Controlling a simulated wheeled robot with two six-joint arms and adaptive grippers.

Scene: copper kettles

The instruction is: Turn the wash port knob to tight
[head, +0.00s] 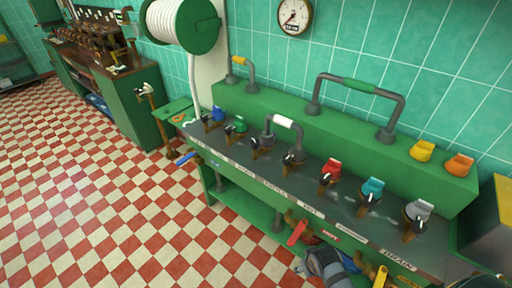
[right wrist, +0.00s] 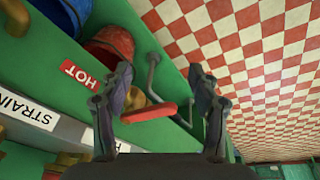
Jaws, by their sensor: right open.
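A row of small valve knobs runs along the green bench: a blue one (head: 217,113), a green one (head: 238,125), a red one (head: 331,168), a teal one (head: 372,187) and a grey one (head: 418,210) among them. I cannot read which is the wash port knob. My right gripper (head: 325,262) is low in front of the bench. In the right wrist view its jaws (right wrist: 158,85) are open and empty. A red lever handle (right wrist: 150,112) shows beyond and between the fingers, apparently untouched. It also shows in the head view (head: 297,233). My left gripper is not in view.
A red HOT label (right wrist: 82,75) marks the green cabinet front. Yellow (head: 422,150) and orange (head: 458,165) knobs sit on the upper ledge, near a pipe handle (head: 360,86). A yellow fitting (head: 380,277) is beside the right gripper. The checkered floor (head: 100,200) at left is clear.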

